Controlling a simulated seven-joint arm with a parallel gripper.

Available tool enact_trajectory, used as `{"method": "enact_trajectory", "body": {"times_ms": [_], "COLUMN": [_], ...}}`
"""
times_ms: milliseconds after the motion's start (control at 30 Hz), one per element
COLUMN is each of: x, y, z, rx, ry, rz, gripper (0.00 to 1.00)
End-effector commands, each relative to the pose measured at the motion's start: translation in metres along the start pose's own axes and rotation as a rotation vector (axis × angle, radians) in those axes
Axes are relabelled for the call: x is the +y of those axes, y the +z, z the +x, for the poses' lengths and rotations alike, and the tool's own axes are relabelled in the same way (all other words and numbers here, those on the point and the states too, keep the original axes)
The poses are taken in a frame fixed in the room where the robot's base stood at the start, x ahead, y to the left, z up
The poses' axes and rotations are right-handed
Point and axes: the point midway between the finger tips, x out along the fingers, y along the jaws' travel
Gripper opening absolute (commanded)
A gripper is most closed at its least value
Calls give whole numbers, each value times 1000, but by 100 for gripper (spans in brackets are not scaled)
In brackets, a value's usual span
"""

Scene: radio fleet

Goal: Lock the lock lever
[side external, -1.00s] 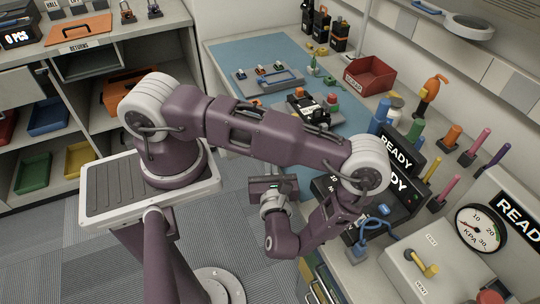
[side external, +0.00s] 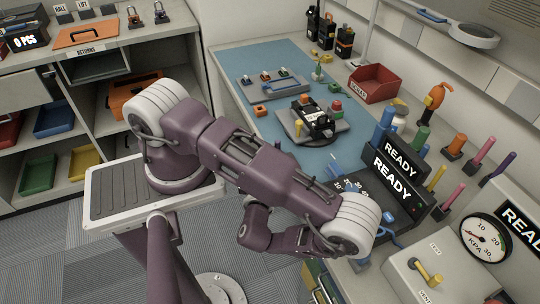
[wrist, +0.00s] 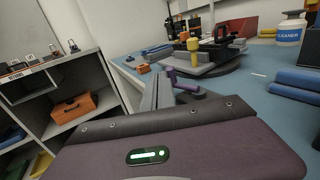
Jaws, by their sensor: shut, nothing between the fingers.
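A grey plate fixture (side external: 338,133) on the blue mat holds a black radio (side external: 320,122). A short yellow post (side external: 297,125) stands at its left edge; it may be the lock lever, but no label shows. The wrist view shows the post (wrist: 193,45) upright, beyond my gripper. My gripper (wrist: 158,90) is shut and empty, pointing towards the fixture and apart from the post. In the side view my gripper is hidden behind my arm. A small purple lever-like part (wrist: 185,86) shows beside the grey fingers; I cannot tell what it belongs to.
A red bin (side external: 374,80) stands behind the fixture. READY displays (side external: 393,180) and upright coloured pegs (side external: 478,148) crowd the right. Blue mat is bare in front of the fixture.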

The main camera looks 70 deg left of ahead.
Motion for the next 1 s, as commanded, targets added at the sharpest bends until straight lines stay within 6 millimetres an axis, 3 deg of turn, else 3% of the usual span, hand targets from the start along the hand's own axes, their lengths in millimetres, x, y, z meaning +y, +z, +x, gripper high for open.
{"method": "enact_trajectory", "body": {"times_ms": [500,1000], "x": [-1,-2], "y": [0,0], "z": [16,18], "rx": [0,0], "ry": [-1,0], "rz": [0,0], "gripper": [0,0]}}
